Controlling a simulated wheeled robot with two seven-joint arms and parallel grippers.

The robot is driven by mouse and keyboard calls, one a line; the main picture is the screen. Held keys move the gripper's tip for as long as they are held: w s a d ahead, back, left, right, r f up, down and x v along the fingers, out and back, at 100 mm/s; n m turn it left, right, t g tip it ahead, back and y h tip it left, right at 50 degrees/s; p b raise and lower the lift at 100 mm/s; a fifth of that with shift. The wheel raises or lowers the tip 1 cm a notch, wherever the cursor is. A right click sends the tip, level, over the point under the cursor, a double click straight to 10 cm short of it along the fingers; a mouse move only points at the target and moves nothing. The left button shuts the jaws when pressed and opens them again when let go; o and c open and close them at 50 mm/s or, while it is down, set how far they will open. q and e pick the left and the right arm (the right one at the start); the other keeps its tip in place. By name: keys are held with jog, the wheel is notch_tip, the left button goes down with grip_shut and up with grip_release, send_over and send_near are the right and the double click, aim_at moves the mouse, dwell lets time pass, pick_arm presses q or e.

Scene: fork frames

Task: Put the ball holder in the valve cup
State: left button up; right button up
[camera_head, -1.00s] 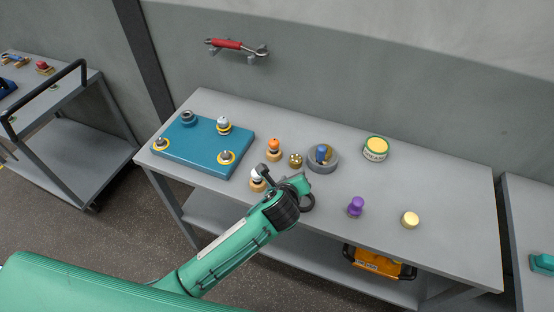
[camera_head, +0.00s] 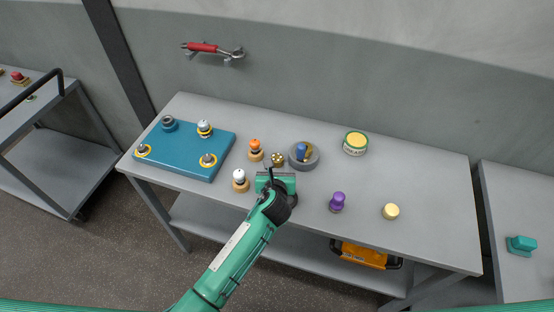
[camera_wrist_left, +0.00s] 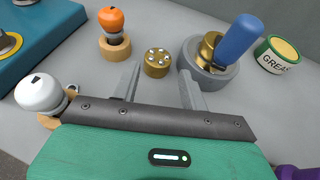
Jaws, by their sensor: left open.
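A short brass cylinder with several small silver balls on top (camera_head: 277,159), apparently the ball holder, stands upright on the grey table; it also shows in the left wrist view (camera_wrist_left: 157,64). Just right of it is a round grey cup (camera_head: 304,164) holding a brass piece and a blue-handled thing; it also shows in the left wrist view (camera_wrist_left: 215,77). I cannot tell for sure that this is the valve cup. My left gripper (camera_head: 276,170) is open and empty, its fingertips (camera_wrist_left: 158,70) on either side of the brass cylinder's near side. My right gripper is not shown.
An orange-topped knob (camera_head: 255,149) and a white-topped knob (camera_head: 240,181) stand left of the gripper. A teal board (camera_head: 185,153) with several fittings lies further left. A grease tin (camera_head: 355,143), a purple knob (camera_head: 337,202) and a yellow knob (camera_head: 391,211) stand right.

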aim_at(277, 157)
pick_arm(q)
jog(key=shift+f+p+x, duration=0.2)
jog(key=shift+p+x, duration=0.15)
jog(key=shift+x, duration=2.6)
jog(key=shift+s+a, duration=0.1)
jog(key=c, duration=0.8)
jog(key=shift+c, duration=0.2)
jog(key=shift+r, duration=0.15)
